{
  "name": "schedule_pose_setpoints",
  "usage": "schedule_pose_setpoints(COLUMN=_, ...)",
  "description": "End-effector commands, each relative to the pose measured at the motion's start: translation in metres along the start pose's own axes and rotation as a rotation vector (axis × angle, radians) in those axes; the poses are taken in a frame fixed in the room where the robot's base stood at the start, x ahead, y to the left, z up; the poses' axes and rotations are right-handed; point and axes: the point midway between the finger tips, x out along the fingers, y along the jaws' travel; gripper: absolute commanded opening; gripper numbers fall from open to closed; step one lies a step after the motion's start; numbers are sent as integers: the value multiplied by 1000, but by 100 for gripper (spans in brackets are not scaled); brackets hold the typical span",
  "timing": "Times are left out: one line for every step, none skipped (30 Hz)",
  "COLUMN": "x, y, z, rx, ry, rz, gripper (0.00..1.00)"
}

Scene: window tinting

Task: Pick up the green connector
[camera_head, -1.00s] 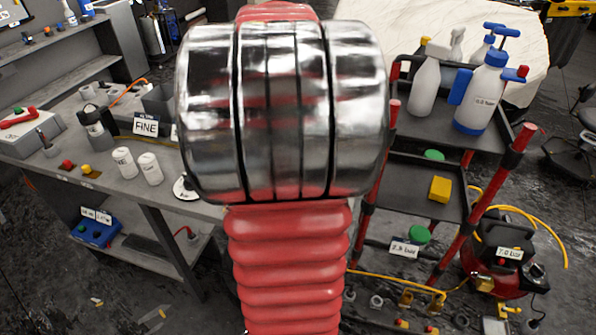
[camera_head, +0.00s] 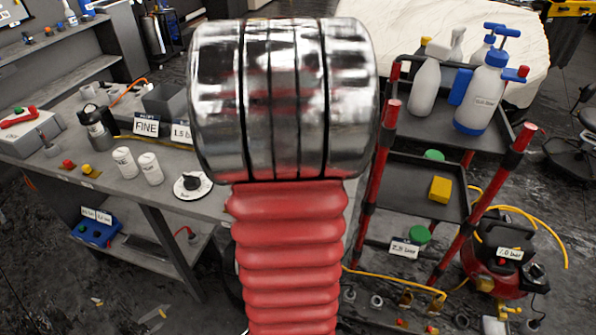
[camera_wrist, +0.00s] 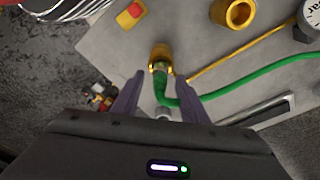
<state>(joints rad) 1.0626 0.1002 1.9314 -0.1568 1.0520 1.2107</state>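The green connector (camera_wrist: 161,82) shows in the wrist view, small and partly in shadow, with a green hose (camera_wrist: 225,89) curving away to the right. Its upper end meets a brass fitting (camera_wrist: 160,54); I cannot tell whether it is seated in it. My gripper (camera_wrist: 162,85) is open. Its two dark fingers stand to the left and right of the connector, with visible gaps on both sides. In the head view my arm fills the middle, and I cannot make out the gripper or the connector there.
In the wrist view a brass ring (camera_wrist: 218,12), a gauge (camera_wrist: 311,12) and a red-and-yellow button (camera_wrist: 130,14) sit on the grey surface. A yellow line (camera_wrist: 215,62) runs right of the connector. In the head view a cart (camera_head: 410,185) with bottles stands right, a workbench (camera_head: 215,205) left.

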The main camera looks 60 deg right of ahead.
Motion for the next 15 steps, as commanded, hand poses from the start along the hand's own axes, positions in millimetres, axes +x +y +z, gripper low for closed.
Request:
schedule_pose_setpoints(x=0, y=0, z=0, rx=0, ry=0, rz=0, gripper=40)
schedule_pose_setpoints(x=0, y=0, z=0, rx=0, ry=0, rz=0, gripper=39)
schedule_pose_setpoints(x=0, y=0, z=0, rx=0, ry=0, rz=0, gripper=36)
schedule_pose_setpoints(x=0, y=0, z=0, rx=0, ry=0, rz=0, gripper=34)
schedule_pose_setpoints(x=0, y=0, z=0, rx=0, ry=0, rz=0, gripper=32)
schedule_pose_setpoints(x=0, y=0, z=0, rx=0, ry=0, rz=0, gripper=29)
schedule_pose_setpoints(x=0, y=0, z=0, rx=0, ry=0, rz=0, gripper=27)
schedule_pose_setpoints(x=0, y=0, z=0, rx=0, ry=0, rz=0, gripper=25)
schedule_pose_setpoints(x=0, y=0, z=0, rx=0, ry=0, rz=0, gripper=22)
schedule_pose_setpoints(x=0, y=0, z=0, rx=0, ry=0, rz=0, gripper=20)
schedule_pose_setpoints(x=0, y=0, z=0, rx=1, ry=0, rz=0, gripper=18)
schedule_pose_setpoints(x=0, y=0, z=0, rx=1, ry=0, rz=0, gripper=15)
schedule_pose_setpoints(x=0, y=0, z=0, rx=1, ry=0, rz=0, gripper=13)
schedule_pose_setpoints(x=0, y=0, z=0, rx=1, ry=0, rz=0, gripper=10)
schedule_pose_setpoints(x=0, y=0, z=0, rx=1, ry=0, rz=0, gripper=8)
